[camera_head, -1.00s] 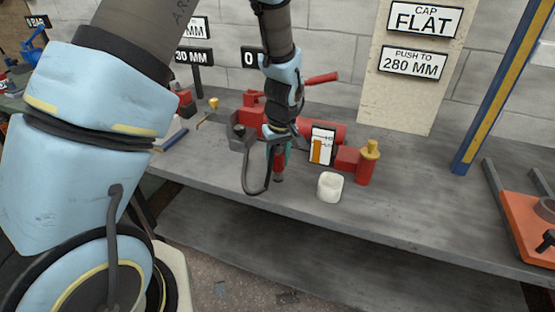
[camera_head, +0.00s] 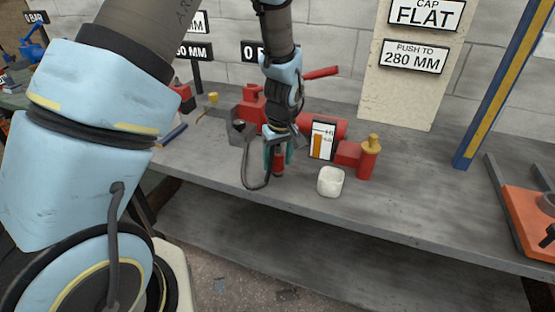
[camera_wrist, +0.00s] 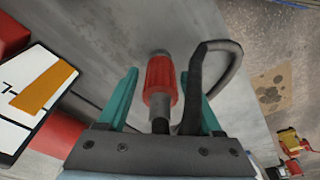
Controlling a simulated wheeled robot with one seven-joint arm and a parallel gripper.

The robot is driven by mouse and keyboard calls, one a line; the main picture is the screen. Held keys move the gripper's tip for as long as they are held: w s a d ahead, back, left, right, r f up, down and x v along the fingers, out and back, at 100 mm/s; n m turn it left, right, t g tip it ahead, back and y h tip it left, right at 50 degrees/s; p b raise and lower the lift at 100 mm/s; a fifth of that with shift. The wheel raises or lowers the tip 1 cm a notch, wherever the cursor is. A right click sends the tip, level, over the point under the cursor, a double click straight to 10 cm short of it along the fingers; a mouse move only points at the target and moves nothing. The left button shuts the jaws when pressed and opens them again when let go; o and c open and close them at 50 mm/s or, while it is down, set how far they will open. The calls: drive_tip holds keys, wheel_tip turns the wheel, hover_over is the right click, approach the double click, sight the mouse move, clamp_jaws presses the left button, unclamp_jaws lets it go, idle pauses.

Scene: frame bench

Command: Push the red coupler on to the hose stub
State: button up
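The red coupler (camera_wrist: 160,82) is a ribbed red sleeve with pale grey ends. In the head view the coupler (camera_head: 279,164) stands near the bench's front edge, below my wrist. My gripper (camera_wrist: 157,85) is open, its two teal fingers on either side of the coupler with gaps visible to both. In the head view my gripper (camera_head: 278,158) is partly hidden by my wrist. A black hose (camera_wrist: 216,46) loops beside the right finger; it also shows in the head view (camera_head: 246,170). A dark rod end meets the coupler's near end; I cannot tell whether this is the hose stub.
A red pump body (camera_head: 348,154) with a brass-topped post stands right of my gripper, behind a white gauge card (camera_head: 321,141) with an orange bar. A white cup-like piece (camera_head: 330,182) stands in front.

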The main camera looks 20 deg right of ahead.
drive_tip(key=shift+o, duration=0.6)
drive_tip(key=r, duration=0.3)
drive_tip(key=s+r, duration=0.1)
drive_tip(key=r, duration=0.3)
drive_tip(key=r+b, duration=0.1)
drive_tip(key=r, duration=0.2)
drive_tip(key=shift+s+r, duration=0.35)
drive_tip(key=s+a+r+p, duration=0.1)
drive_tip(key=a+r, duration=0.2)
drive_tip(key=a, duration=1.2)
drive_tip(key=s+a+r+m+p, duration=0.1)
drive_tip(key=a+r+p, duration=0.1)
drive_tip(key=a, duration=1.3)
drive_tip(key=shift+s+r+m, duration=0.3)
drive_tip(key=shift+s+r, duration=0.1)
drive_tip(key=shift+r, duration=0.1)
drive_tip(key=shift+a, duration=0.1)
